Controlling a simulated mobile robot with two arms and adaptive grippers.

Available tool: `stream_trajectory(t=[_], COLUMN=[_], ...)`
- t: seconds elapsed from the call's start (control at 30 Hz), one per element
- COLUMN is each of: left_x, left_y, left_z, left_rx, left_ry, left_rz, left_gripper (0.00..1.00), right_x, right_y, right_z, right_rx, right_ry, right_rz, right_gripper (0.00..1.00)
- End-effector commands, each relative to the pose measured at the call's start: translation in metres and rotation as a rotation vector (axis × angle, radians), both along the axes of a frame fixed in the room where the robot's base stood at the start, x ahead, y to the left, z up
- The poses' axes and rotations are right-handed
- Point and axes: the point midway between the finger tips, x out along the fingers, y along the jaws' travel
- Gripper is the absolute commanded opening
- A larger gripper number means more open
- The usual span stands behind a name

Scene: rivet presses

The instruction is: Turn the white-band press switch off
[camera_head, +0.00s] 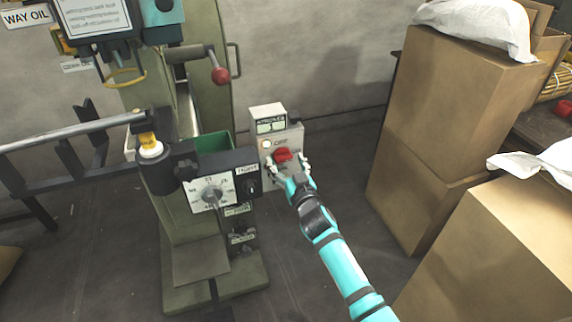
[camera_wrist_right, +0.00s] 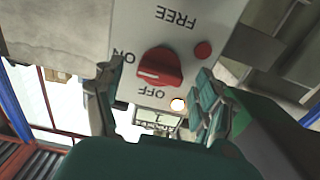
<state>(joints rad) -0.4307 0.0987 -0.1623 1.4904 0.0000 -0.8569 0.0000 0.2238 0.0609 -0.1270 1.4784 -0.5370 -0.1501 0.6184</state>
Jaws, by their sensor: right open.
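The red rotary switch (camera_head: 283,155) sits on the front of a grey control box (camera_head: 268,112) beside the green press (camera_head: 205,100). In the right wrist view, the red switch knob (camera_wrist_right: 160,68) has its white mark at the left end, on the side of the ON label; OFF is printed below it in that picture and FREE above. My right gripper (camera_head: 290,168) is open at the box, its fingers on either side of the knob. Its fingers also show in the wrist view (camera_wrist_right: 153,103), apart from the knob. My left gripper is out of view.
A lamp (camera_wrist_right: 178,104) near OFF glows pale. A small display (camera_head: 270,126) is above the switch. A dial panel (camera_head: 212,192) stands close to the left of my right gripper. Large cardboard boxes (camera_head: 440,120) stand to the right, with open floor between.

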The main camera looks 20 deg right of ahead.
Motion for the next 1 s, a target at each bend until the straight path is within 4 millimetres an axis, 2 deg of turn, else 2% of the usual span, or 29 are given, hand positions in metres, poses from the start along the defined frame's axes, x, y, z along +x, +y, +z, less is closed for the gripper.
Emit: stream_trajectory(t=[0.33,0.77,1.0], left_x=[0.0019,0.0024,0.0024], left_y=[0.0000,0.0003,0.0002], left_z=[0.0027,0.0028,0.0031], left_rx=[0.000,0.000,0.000], left_ry=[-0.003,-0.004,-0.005], left_rz=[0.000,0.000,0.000], left_gripper=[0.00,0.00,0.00], right_x=[0.0048,0.0045,0.0045], right_y=[0.0006,0.0005,0.0005], right_z=[0.0001,0.0001,0.0001], right_rx=[0.001,0.001,-0.015], right_ry=[0.000,0.000,-0.001], right_rz=[0.001,0.000,0.000], right_gripper=[0.73,0.18,0.17])
